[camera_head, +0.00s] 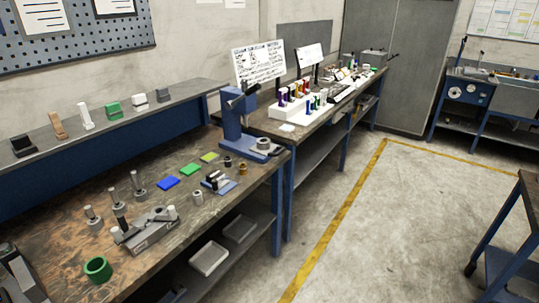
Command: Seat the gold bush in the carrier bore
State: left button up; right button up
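A small gold-brown cylinder, which looks like the gold bush (242,168), stands on the wooden workbench near its front right edge. A dark small cylinder (228,161) stands just left of it. A blue arbor press (234,122) stands at the bench's right end, behind the bush. A light grey round part (263,144) sits on the press's base; it may be the carrier, but I cannot tell, and its bore is too small to make out. The bush is apart from it. Neither of my grippers shows in this view.
A grey fixture (148,232), a green ring (98,269) and several metal pins stand on the bench's left part. Blue, green and yellow pads (190,169) lie mid-bench. A raised shelf (95,128) runs behind. The floor (370,230) to the right is clear.

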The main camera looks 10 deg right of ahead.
aim_at(264, 147)
jog(key=i+l+u, duration=0.15)
jog(key=u, duration=0.2)
jog(key=i+l+u, duration=0.15)
jog(key=u, duration=0.2)
jog(key=i+l+u, duration=0.15)
jog(key=u, duration=0.25)
jog(key=i+l+u, duration=0.1)
jog(key=l, duration=0.25)
jog(key=i+l+u, duration=0.1)
jog(key=l, duration=0.3)
jog(key=i+l+u, duration=0.1)
jog(key=l, duration=0.25)
jog(key=i+l, duration=0.1)
jog(key=l, duration=0.35)
jog(key=i+l, duration=0.15)
jog(key=l, duration=0.3)
jog(key=i+l, duration=0.1)
jog(key=l, duration=0.3)
